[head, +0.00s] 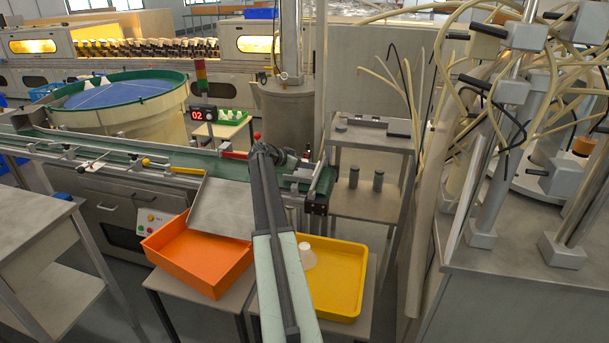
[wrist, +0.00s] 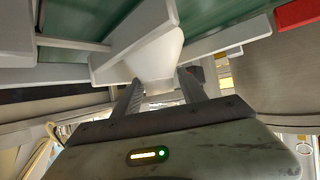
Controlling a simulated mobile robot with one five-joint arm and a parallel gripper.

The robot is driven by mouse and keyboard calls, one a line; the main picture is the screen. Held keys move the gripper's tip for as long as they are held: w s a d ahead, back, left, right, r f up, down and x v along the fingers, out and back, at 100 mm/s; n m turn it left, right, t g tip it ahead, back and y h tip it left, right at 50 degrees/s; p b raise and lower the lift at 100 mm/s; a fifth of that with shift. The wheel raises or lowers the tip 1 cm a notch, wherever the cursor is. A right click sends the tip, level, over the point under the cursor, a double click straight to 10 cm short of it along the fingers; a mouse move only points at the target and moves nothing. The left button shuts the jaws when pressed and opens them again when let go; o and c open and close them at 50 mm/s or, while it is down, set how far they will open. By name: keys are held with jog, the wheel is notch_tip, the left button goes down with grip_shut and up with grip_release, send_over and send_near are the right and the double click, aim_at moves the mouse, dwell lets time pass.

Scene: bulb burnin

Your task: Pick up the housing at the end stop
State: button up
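A white tapered housing (wrist: 158,52) shows in the wrist view against the pale rail beside the green belt (wrist: 225,32). My gripper (wrist: 160,82) is open, with one dark finger on each side of the housing's narrow end. I cannot tell whether the fingers touch it. In the head view my gripper (head: 287,158) is over the right end of the green conveyor (head: 210,160), by the dark end block (head: 320,190). My arm and gripper hide the housing there.
A yellow tray (head: 353,285) with a white housing (head: 307,256) in it stands below the belt end. An orange bin (head: 185,275) and a grey sloped plate (head: 222,207) are to its left. A grey shelf (head: 365,205) with dark cylinders stands right of the belt.

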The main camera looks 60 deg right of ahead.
aim_at(304, 160)
jog(key=c, duration=1)
jog(key=shift+r, duration=0.15)
notch_tip(304, 160, up, 10)
jog(key=p, duration=1)
grip_shut()
